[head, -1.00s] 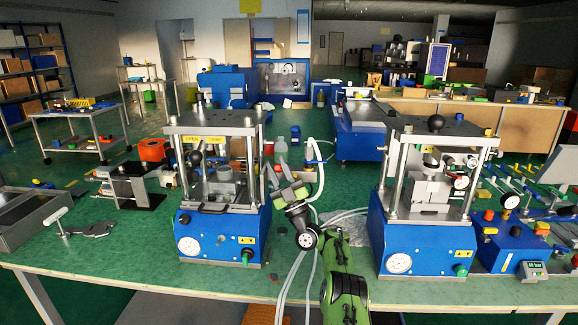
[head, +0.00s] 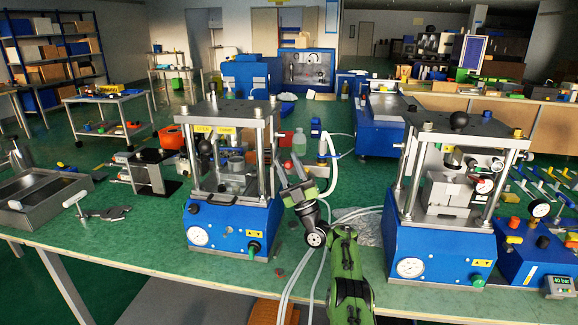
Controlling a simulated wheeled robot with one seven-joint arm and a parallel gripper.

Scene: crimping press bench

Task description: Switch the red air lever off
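A red patch (head: 286,139) shows just right of the left press's right-hand posts, partly hidden behind them. It is too small to tell whether it is the red air lever or how a lever stands. A blue-topped air unit (head: 316,130) with a white hose stands to the right of it. My gripper (head: 284,168) is at the end of my green and grey arm, right beside the left press (head: 225,230) and below the red patch in the picture. The gripper looks narrow and is seen from behind, so its fingers are unclear. I see no contact with the red patch.
A second blue press (head: 440,240) stands to the right, with a blue control box (head: 535,262) beside it. Pale hoses (head: 298,268) run over the green bench (head: 130,240) near my arm. A grey metal tray (head: 40,205) lies at the left.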

